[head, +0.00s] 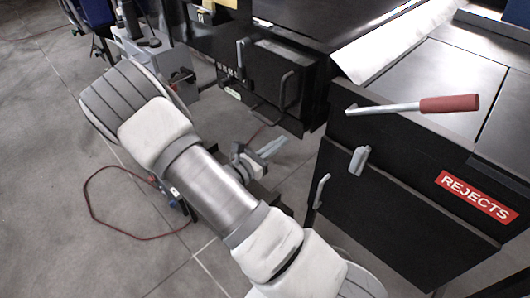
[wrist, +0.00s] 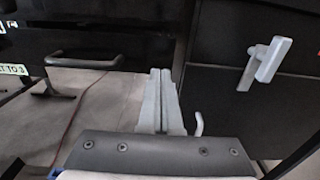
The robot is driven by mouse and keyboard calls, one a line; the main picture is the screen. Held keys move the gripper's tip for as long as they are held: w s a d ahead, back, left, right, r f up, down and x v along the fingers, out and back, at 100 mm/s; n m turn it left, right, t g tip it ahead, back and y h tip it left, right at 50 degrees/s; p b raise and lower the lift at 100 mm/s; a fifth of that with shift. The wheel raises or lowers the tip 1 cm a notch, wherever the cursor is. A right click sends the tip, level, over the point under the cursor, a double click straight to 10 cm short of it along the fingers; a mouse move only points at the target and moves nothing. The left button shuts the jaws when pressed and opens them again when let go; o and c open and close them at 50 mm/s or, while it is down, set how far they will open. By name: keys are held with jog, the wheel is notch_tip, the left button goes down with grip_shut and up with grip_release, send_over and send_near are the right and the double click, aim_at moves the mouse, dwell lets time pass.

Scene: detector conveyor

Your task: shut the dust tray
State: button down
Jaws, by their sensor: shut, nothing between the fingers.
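My gripper (head: 268,148) is shut and empty, low over the floor in front of the black machine. Its two pale fingers lie together in the wrist view (wrist: 160,98). The dust tray seems to be the low black drawer on the machine's lower front, with a bar handle (head: 264,117), left of and beyond my gripper. A bar handle (wrist: 84,62), likely the same one, shows at upper left in the wrist view, apart from my fingers. I cannot tell how far the tray stands out.
The black rejects bin (head: 390,215) stands close on the right, with a grey latch (head: 358,160) and a red-handled lever (head: 448,104) above. A black box door (head: 280,80) sits above the low handle. A red cable (head: 95,215) loops on open floor at left.

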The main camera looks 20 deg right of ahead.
aim_at(296, 130)
jog(key=shift+x, duration=2.25)
jog(key=shift+d, duration=0.1)
jog(key=x, duration=0.4)
jog(key=shift+w+d+r, duration=0.15)
jog(key=shift+d, duration=0.15)
